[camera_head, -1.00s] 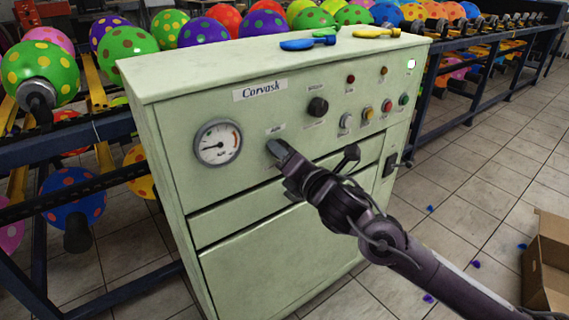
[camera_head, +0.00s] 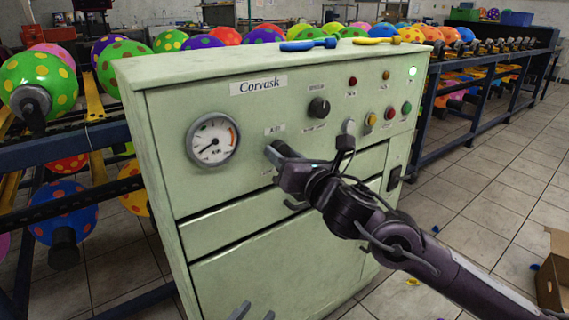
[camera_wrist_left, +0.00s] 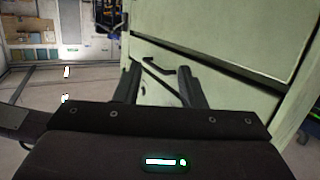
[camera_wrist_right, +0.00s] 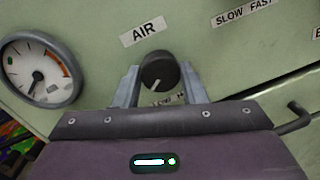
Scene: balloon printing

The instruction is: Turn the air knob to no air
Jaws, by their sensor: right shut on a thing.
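The black air knob (camera_wrist_right: 158,70) sits under the "AIR" label on the pale green Corvask machine (camera_head: 280,262). In the right wrist view it is between the fingers of my right gripper (camera_wrist_right: 160,88), which is shut on it. The knob's white mark points down and slightly left; the lettering below is partly hidden. In the head view my right gripper (camera_head: 275,152) covers the knob. The round gauge (camera_head: 212,139) has its needle pointing lower left. My left gripper (camera_head: 254,312) is low before the machine, open and empty; its fingers (camera_wrist_left: 158,88) are apart.
A speed knob (camera_head: 318,108) and several coloured buttons (camera_head: 371,119) are right of the air knob. Blue (camera_head: 308,44) and yellow (camera_head: 377,40) tools lie on top. Balloon racks (camera_head: 75,148) stand behind. A cardboard box (camera_head: 553,280) is at right on the tiled floor.

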